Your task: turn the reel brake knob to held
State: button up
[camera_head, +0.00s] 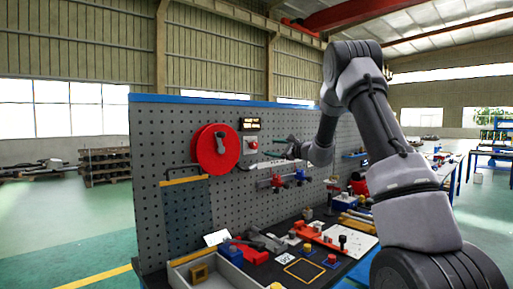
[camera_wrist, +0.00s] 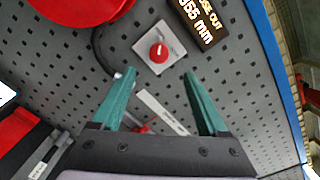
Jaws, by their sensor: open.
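The red brake knob (camera_wrist: 159,52) sits on a square pale plate (camera_wrist: 150,60) on the pegboard, with a white mark across its face. I cannot read which setting it points to. In the head view the plate and knob (camera_head: 251,146) are just right of the red reel (camera_head: 208,150), whose edge (camera_wrist: 85,8) shows at the top left of the wrist view. My gripper (camera_wrist: 158,88) is open and empty; its teal fingers reach toward the board, with the knob beyond the fingertips and between their lines. In the head view my gripper (camera_head: 283,142) is right of the knob.
A pale strip (camera_wrist: 162,112) lies behind the fingers. Below the pegboard (camera_head: 150,200), the bench holds a grey tray (camera_head: 190,262) and several small parts.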

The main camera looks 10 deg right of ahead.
aim_at(256, 145)
jog(key=x, duration=1)
jog(key=shift+w+a, duration=0.15)
jog(key=shift+a, duration=0.05)
grip_shut()
